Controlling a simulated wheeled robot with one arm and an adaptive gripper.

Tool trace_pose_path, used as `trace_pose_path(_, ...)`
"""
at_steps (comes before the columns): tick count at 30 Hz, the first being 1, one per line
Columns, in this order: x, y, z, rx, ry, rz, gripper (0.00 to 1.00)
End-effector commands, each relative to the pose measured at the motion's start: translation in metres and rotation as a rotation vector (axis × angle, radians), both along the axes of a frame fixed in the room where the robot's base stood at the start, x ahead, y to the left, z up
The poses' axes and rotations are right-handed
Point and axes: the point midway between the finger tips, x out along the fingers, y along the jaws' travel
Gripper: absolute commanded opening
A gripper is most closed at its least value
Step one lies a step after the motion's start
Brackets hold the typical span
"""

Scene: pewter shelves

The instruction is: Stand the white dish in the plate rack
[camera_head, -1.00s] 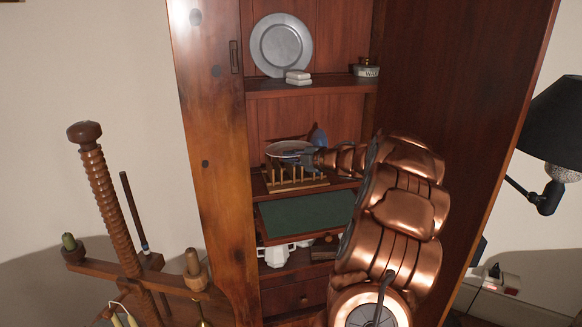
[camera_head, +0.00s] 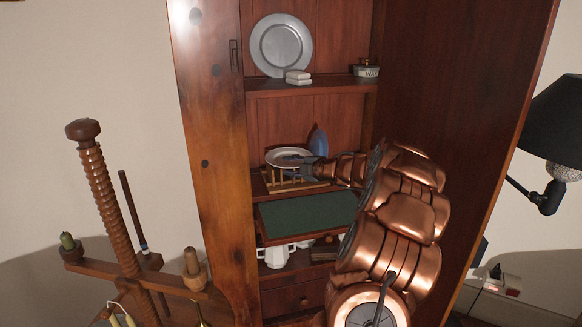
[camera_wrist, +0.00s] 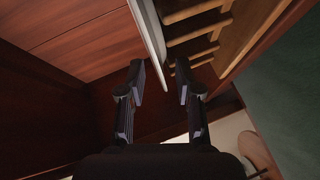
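The white dish (camera_head: 288,156) is a shallow pale round, tilted close to flat above the pegs of the plate rack (camera_head: 297,187) in the head view. In the wrist view the dish (camera_wrist: 150,30) shows edge-on, beside the ends of the rack's wooden pegs (camera_wrist: 197,28). I cannot tell whether it rests on them. My gripper (camera_head: 309,169) is at the right side of the dish. In the wrist view my gripper (camera_wrist: 160,72) is open, with a finger on either side of the dish's near edge and gaps showing around it.
A blue plate (camera_head: 319,141) stands upright behind the rack. A green mat (camera_head: 310,212) lies in front and below. A pewter plate (camera_head: 281,45), white blocks (camera_head: 298,76) and a tin (camera_head: 366,71) are on the shelf above. The cabinet's side walls are close.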

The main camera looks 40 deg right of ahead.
Motion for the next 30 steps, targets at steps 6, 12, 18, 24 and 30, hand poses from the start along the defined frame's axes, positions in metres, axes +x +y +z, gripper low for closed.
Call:
trace_pose_path(6,0.001,0.001,-0.005,0.001,-0.001,0.002,0.34)
trace_pose_path(12,-0.022,-0.002,0.002,0.003,0.002,-0.003,0.34)
trace_pose_path(18,-0.046,-0.003,0.012,0.001,-0.002,-0.002,0.34)
trace_pose_path(24,-0.066,-0.004,0.016,-0.002,0.001,-0.003,0.34)
trace_pose_path(30,-0.075,-0.004,0.017,0.001,0.000,-0.001,0.34)
